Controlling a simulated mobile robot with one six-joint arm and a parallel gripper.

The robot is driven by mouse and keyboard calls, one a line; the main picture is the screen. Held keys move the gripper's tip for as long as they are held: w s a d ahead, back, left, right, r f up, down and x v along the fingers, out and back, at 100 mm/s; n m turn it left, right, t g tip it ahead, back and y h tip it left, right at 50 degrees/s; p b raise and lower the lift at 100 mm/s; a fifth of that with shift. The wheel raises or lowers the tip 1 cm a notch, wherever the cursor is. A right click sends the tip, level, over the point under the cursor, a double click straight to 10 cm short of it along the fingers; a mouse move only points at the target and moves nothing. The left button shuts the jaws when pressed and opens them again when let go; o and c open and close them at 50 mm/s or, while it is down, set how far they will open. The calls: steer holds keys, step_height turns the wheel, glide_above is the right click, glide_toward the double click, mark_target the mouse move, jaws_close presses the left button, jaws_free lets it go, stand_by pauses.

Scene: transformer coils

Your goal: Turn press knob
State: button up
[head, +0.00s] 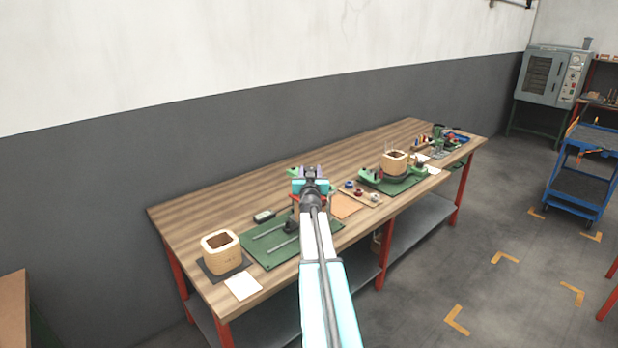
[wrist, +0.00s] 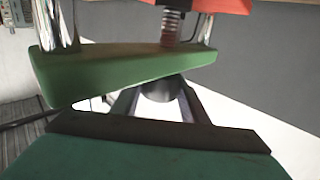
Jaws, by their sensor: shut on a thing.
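The press shows close up in the wrist view, which appears upside down: a green crossbar (wrist: 120,75), a threaded screw (wrist: 171,27), a red part (wrist: 215,5) and shiny posts. The dark press knob (wrist: 160,92) sits by the crossbar on the side away from the red part. My gripper (wrist: 160,99) has its two dark fingers shut on the knob, one on each side. In the head view my gripper (head: 311,172) is over the workbench at the press, and my arm hides most of the press and knob.
The wooden workbench (head: 185,211) runs along the wall. A square wooden coil former (head: 221,251) and a green mat (head: 270,250) with metal bars lie left of my arm. Another coil on a green fixture (head: 396,163) stands to the right. A blue cart (head: 577,198) stands at the far right.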

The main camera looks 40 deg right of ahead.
steer(key=shift+w+f+n+t+y+b, duration=0.25)
steer(key=shift+n+t+y+b, duration=0.35)
steer(key=shift+b, duration=4.15)
steer(key=b, duration=0.5)
steer(key=n+y+b, duration=0.1)
steer(key=b, duration=0.4)
steer(key=shift+s+f+t, duration=0.15)
steer(key=shift+f+t, duration=0.2)
steer(key=shift+t, duration=0.05)
steer(key=y+b, duration=0.1)
steer(key=b, duration=0.4)
steer(key=shift+n, duration=0.3)
steer(key=y+b, duration=0.1)
steer(key=b, duration=0.3)
steer(key=n+t+y+b, duration=0.1)
steer(key=b, duration=0.3)
steer(key=shift+s+r+n+t+b, duration=0.1)
steer(key=shift+s+n+t+b, duration=0.05)
steer(key=shift+n+t+b, duration=0.2)
steer(key=shift+n+t+y+b, duration=0.6)
steer(key=shift+y+b, duration=0.7)
steer(key=shift+b, duration=1.25)
steer(key=shift+r+n+y+b, duration=0.2)
steer(key=shift+n+y+b, duration=1.15)
steer(key=shift+y+b, duration=0.5)
steer(key=shift+a+r+n+y, duration=0.15)
steer(key=shift+n+y, duration=0.75)
steer(key=shift+y, duration=0.65)
